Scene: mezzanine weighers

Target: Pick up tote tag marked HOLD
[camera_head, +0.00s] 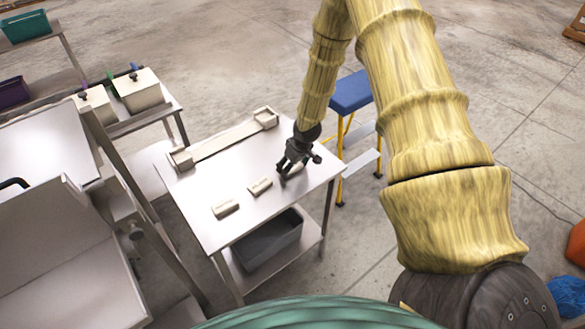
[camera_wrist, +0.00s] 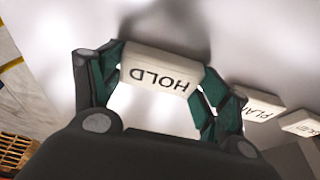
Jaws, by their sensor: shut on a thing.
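The tote tag marked HOLD (camera_wrist: 160,72) is a cream block with dark lettering, upside down in the wrist view. My gripper (camera_wrist: 158,85) has a finger at each end of it and is shut on it. In the head view my gripper (camera_head: 287,172) is over the right part of the white table (camera_head: 205,215), and the tag is mostly hidden there. I cannot tell whether the tag touches the table. Two more cream tags lie to its left: a middle one (camera_head: 260,187) and a left one (camera_head: 226,208). The wrist view shows their lettering only partly.
A cream rack (camera_head: 222,140) runs along the table's back edge. A grey bin (camera_head: 268,242) sits on the shelf below. A blue stool (camera_head: 351,92) stands close behind the table's right side. Metal equipment (camera_head: 60,250) stands at left. The table's front left is clear.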

